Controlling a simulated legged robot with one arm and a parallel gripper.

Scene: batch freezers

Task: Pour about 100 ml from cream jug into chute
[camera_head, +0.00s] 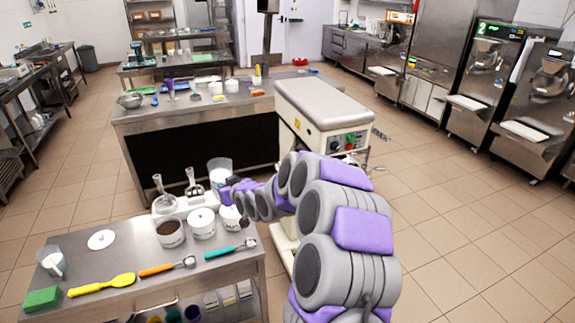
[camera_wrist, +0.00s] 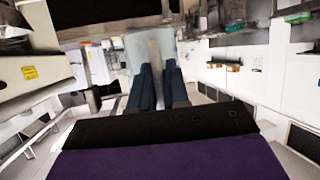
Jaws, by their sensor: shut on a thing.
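The cream jug (camera_head: 220,166) is a clear jug with white contents low in it. It is at the end of my arm, above the back right corner of the near table, and looks roughly upright. My gripper (camera_head: 228,186) is shut on it. In the wrist view the two dark fingers of my gripper (camera_wrist: 158,78) reach to the pale, see-through jug (camera_wrist: 135,52). The fill level is too small to read. I cannot tell for certain which part is the chute; batch freezers (camera_head: 548,85) with front openings stand far right.
The near table (camera_head: 120,250) holds tubs (camera_head: 202,222), scoops, spoons, a green sponge (camera_head: 42,298) and another clear jug (camera_head: 52,261). A cream-coloured machine (camera_head: 318,105) with a control panel stands just beyond my arm. A steel counter (camera_head: 150,112) is behind. Tiled floor at right is clear.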

